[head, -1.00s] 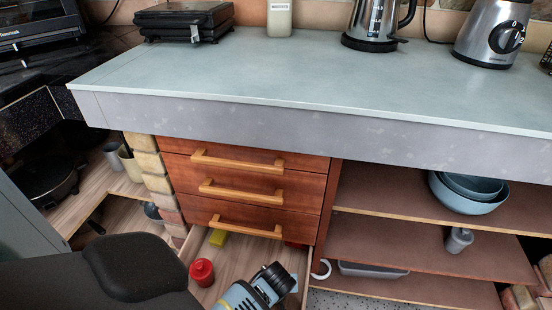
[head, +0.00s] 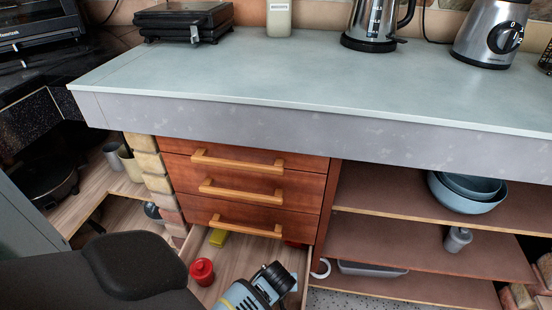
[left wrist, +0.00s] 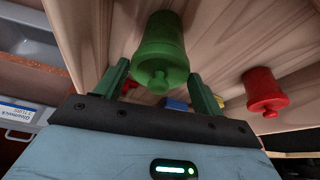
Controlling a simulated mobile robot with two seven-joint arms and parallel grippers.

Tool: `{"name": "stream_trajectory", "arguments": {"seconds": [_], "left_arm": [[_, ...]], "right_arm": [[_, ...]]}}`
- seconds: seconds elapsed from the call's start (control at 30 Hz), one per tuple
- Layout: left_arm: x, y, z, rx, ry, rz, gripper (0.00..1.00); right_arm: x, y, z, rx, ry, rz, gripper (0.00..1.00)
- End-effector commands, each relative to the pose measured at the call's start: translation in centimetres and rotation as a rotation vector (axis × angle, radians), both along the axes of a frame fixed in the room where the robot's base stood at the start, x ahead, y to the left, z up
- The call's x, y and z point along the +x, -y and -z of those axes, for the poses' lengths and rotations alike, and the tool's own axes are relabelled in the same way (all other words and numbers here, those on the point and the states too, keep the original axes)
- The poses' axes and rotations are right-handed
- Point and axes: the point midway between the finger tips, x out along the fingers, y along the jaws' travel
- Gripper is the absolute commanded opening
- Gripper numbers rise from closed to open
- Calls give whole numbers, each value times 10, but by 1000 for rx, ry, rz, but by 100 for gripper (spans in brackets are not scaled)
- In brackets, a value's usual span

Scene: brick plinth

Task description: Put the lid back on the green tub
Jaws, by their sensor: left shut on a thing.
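The green tub (left wrist: 161,30) shows in the left wrist view. Its green lid (left wrist: 160,68), with a round knob, lines up with the tub's mouth; I cannot tell whether it is fully seated. My left gripper (left wrist: 160,78) has its two dark green fingers on either side of the lid and is shut on it. In the head view my left gripper (head: 273,280) reaches down into the open bottom drawer (head: 183,247), and it hides the green tub and lid there. My right gripper is not in view.
A red tub (head: 202,271) with a knobbed lid stands in the drawer left of my gripper; it also shows in the left wrist view (left wrist: 264,92). The upper drawers are shut. Open shelves (head: 400,235) stand to the right.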

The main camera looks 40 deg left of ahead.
Motion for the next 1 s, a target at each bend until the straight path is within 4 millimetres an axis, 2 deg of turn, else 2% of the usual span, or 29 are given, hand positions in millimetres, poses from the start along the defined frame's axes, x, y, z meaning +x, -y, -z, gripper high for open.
{"name": "stream_trajectory", "arguments": {"seconds": [0.4,1.0], "left_arm": [[0,0,2,0,1,0,48],[0,0,3,0,0,0,48]], "right_arm": [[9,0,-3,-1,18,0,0],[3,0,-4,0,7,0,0]]}}
